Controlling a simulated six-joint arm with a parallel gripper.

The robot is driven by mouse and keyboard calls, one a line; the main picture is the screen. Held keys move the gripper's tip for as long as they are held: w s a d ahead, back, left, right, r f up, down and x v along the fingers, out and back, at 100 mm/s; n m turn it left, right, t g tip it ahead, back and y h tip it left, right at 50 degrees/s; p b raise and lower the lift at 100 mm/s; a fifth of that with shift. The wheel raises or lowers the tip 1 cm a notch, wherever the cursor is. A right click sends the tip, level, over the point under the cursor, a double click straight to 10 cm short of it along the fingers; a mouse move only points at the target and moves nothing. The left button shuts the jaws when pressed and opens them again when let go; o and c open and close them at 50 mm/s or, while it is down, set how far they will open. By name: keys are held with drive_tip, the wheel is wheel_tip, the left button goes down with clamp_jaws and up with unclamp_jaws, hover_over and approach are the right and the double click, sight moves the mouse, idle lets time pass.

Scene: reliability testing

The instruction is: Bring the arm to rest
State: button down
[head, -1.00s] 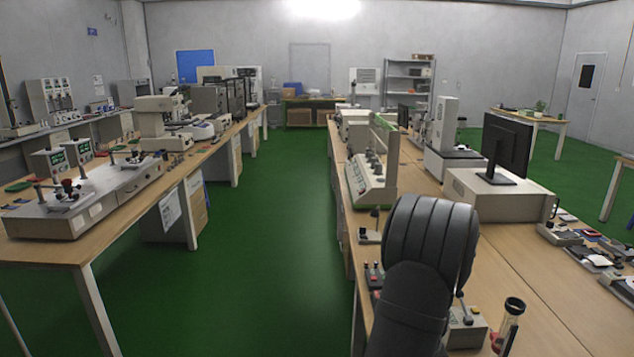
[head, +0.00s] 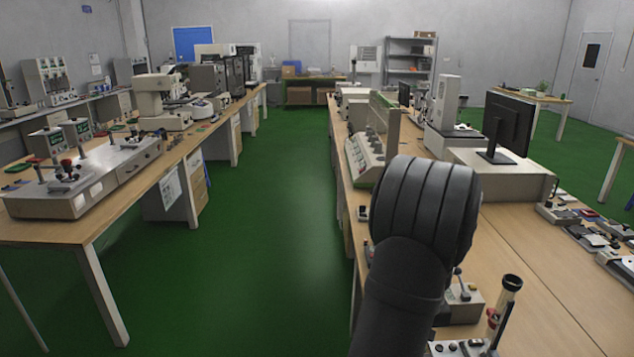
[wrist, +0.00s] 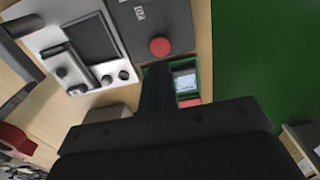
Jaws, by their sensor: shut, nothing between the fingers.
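My arm (head: 415,240) rises from the lower right of the head view, its dark rounded, ribbed part in front of the right-hand bench (head: 540,285). My gripper does not clearly show there. In the wrist view my gripper (wrist: 158,75) is a dark shape pointing up the picture, its fingers together with nothing held. Beyond the fingers is a dark box with a red button (wrist: 160,47). To its left is a pale panel (wrist: 85,45) with a dark screen and several knobs. I cannot tell whether the fingers touch anything.
A monitor (head: 508,125) stands on a pale instrument on the right bench. The left bench (head: 60,230) carries several instruments. The green floor (head: 275,260) between the benches is clear.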

drive_tip(key=shift+r, duration=0.3)
drive_tip(key=shift+f, duration=3.05)
